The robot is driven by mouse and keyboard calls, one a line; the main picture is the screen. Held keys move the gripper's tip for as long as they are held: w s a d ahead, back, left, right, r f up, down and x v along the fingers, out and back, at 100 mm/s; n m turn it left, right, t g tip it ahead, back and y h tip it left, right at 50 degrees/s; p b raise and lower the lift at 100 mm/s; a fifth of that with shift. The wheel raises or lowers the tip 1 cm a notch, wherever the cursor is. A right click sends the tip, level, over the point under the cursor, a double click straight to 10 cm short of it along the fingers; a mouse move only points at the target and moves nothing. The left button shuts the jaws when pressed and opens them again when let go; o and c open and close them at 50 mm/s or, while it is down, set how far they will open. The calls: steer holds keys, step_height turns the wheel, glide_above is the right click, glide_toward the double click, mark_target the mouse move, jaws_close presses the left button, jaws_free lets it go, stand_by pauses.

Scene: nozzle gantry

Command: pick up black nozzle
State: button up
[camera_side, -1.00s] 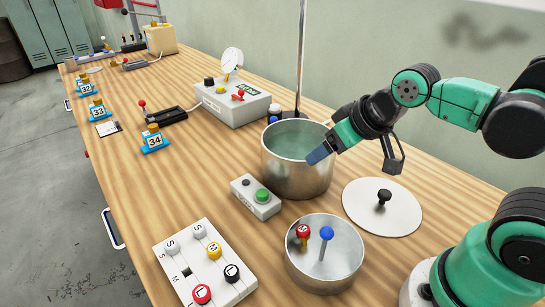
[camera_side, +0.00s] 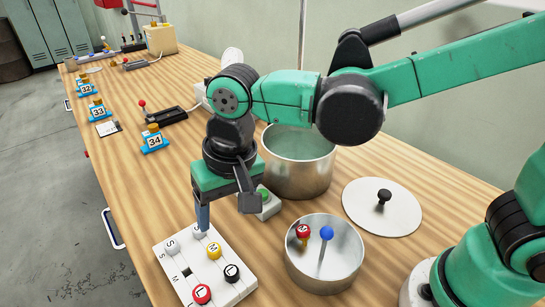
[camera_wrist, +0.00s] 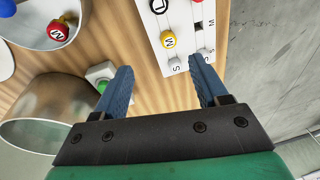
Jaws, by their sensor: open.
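The black nozzle (camera_side: 231,273), marked L, stands on the near right part of the white rack (camera_side: 184,272). In the wrist view the black nozzle (camera_wrist: 158,6) is cut by the top edge. My gripper (camera_side: 203,214) points down above the rack's far end; its blue fingers (camera_wrist: 161,70) are apart and hold nothing. One finger is hidden in the side view. The black nozzle is nearer the camera and to the right of my gripper. The rack also holds a yellow M nozzle (camera_side: 214,250), a red L nozzle (camera_side: 202,294) and white S nozzles (camera_side: 171,247).
A shallow metal bowl (camera_side: 300,277) with a red nozzle (camera_side: 303,231) and a blue knob (camera_side: 326,233) stands right of the rack. A deep metal pot (camera_side: 300,180), a green-button box (camera_side: 270,207) and a lid (camera_side: 400,215) are behind. The table's left edge is clear near the rack.

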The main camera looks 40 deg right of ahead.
steer(key=g, duration=0.1)
glide_above(202, 291)
steer(key=f, duration=0.3)
steer(key=shift+w+d+h, duration=0.15)
steer(key=shift+d+h, duration=0.1)
steer(key=shift+h, duration=0.15)
steer(key=shift+a+f+g, duration=0.25)
steer(key=shift+g, duration=0.05)
steer(key=shift+f, duration=2.7)
jaws_close()
